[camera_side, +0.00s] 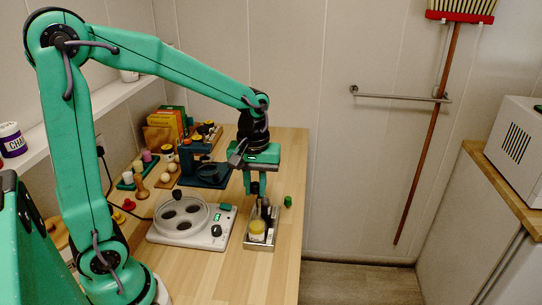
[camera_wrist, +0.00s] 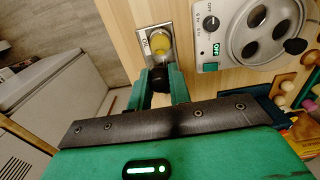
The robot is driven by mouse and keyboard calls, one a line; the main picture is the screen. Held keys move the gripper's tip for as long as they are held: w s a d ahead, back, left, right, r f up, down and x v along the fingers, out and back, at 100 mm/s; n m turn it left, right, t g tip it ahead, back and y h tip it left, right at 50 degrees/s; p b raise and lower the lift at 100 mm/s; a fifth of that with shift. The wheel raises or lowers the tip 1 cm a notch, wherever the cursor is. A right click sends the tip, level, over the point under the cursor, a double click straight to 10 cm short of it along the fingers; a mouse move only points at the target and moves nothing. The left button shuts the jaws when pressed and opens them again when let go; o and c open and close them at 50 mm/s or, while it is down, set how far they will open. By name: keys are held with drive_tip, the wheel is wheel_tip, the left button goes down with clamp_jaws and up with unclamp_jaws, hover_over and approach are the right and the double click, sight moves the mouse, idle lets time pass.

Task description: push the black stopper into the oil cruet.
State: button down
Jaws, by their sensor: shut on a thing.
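My gripper (camera_side: 257,192) points down above the metal tray (camera_side: 249,246) in the side view. In the wrist view, my gripper's green fingers (camera_wrist: 160,86) are shut on the black stopper (camera_wrist: 160,76). The oil cruet (camera_side: 257,231), with yellow oil and a pale label, stands in the tray. It also shows in the wrist view (camera_wrist: 159,43), just beyond the stopper. The stopper and fingers hide part of the cruet's surroundings. I cannot tell whether the stopper touches the cruet's mouth.
A white device with round wells (camera_side: 187,238) stands left of the tray. A small green item (camera_side: 288,201) lies right of my gripper. A dark stand (camera_side: 207,176) and several small wooden pieces are behind. The table's right edge is close to the tray.

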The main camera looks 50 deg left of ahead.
drive_tip(key=shift+f, duration=1.95)
drive_tip(key=shift+f, duration=0.55)
idle(1.2)
drive_tip(key=c, duration=0.7)
unclamp_jaws()
drive_tip(key=shift+r, duration=0.1)
drive_tip(key=shift+r, duration=3.4)
drive_tip(key=shift+s+r, duration=0.1)
